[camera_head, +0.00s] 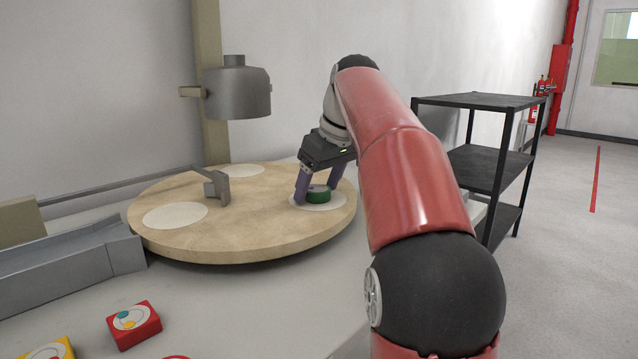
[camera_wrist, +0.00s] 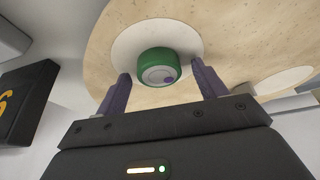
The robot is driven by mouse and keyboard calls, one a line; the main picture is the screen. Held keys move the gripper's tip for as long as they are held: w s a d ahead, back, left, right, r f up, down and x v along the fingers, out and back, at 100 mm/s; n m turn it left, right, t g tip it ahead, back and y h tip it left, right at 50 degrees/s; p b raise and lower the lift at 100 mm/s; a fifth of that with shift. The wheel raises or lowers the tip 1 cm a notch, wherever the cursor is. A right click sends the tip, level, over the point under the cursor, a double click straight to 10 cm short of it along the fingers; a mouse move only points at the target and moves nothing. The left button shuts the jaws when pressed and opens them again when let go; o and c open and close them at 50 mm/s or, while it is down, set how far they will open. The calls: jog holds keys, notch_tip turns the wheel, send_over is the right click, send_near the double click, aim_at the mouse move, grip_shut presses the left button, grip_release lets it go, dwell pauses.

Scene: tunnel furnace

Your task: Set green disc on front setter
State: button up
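The green disc (camera_head: 318,194) lies flat on the right-hand white round setter (camera_head: 320,206) of a round tan turntable (camera_head: 270,230). In the wrist view the green disc (camera_wrist: 158,66) stands on the white setter (camera_wrist: 130,42), near its lower edge there, with a light top bearing a small purple dot. My gripper (camera_head: 318,188) is low over this setter, its purple fingers on either side of the disc. In the wrist view my gripper (camera_wrist: 162,88) is open, with gaps between the fingers and the disc.
Two bare white setters (camera_head: 175,215) (camera_head: 243,170) lie at the turntable's left and back. A grey cylinder (camera_head: 236,95) hangs over the back, and a grey arm (camera_head: 215,188) reaches over the left. Red (camera_head: 133,324) and yellow (camera_head: 50,350) blocks lie at lower left. A black shelf (camera_head: 480,165) stands right.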

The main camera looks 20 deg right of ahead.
jog(key=p+v, duration=0.2)
jog(key=v, duration=0.5)
jog(key=shift+s+r+p, duration=0.15)
jog(key=shift+r+p, duration=0.15)
jog(key=shift+r, duration=0.05)
